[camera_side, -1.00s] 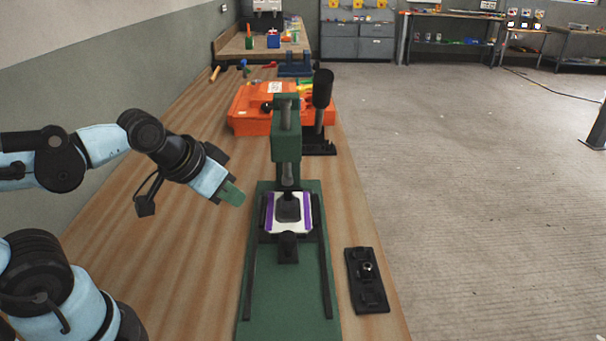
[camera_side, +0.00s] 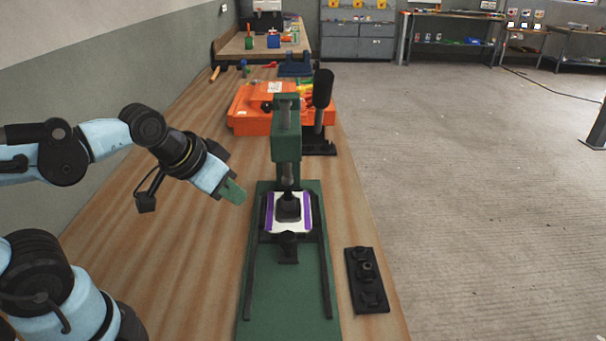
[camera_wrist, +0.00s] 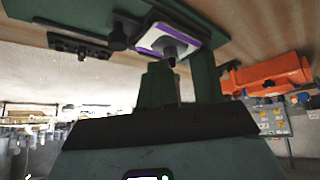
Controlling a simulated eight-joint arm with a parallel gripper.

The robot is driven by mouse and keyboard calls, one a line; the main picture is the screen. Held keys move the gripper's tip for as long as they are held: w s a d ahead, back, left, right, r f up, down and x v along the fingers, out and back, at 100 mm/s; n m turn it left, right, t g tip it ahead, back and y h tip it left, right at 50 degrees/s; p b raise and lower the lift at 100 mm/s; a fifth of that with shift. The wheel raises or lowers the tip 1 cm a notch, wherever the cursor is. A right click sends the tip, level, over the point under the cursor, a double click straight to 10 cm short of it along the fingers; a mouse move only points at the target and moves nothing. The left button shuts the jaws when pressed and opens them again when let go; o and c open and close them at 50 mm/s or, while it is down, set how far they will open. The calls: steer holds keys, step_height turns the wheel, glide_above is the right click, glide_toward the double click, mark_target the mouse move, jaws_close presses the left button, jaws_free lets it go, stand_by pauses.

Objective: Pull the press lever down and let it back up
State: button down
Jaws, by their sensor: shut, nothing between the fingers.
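The green press (camera_side: 286,140) stands upright on its green base (camera_side: 290,300), in the middle of the side view. A lever with a thick black grip (camera_side: 323,88) on a grey rod stands upright at the right of the press head. Where the rod's lower end joins is not clear. A white plate with purple edges (camera_side: 272,215) lies on the base under the ram; it also shows in the wrist view (camera_wrist: 150,40). My gripper (camera_side: 234,191) is shut and empty, left of the press and apart from it and the lever. Its green fingers (camera_wrist: 160,85) show in the wrist view.
An orange case (camera_side: 250,110) sits behind the press, with a black base (camera_side: 320,147) in front of its right side. A black block with knobs (camera_side: 367,280) lies right of the press base.

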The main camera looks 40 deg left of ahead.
steer(key=w+a+r+g+h, duration=0.1)
steer(key=w+r+g+h, duration=0.2)
steer(key=w+r+h, duration=0.65)
steer(key=w+a+r+m+h, duration=0.1)
steer(key=w+a+r+h, duration=0.1)
steer(key=a+r, duration=0.35)
steer(key=w+a+r+m+h, duration=0.2)
steer(key=w+a+r, duration=0.1)
steer(key=r, duration=0.6)
steer(key=d+f, duration=0.5)
steer(key=d, duration=0.7)
steer(key=shift+w+f, duration=0.4)
steer(key=shift+d, duration=0.15)
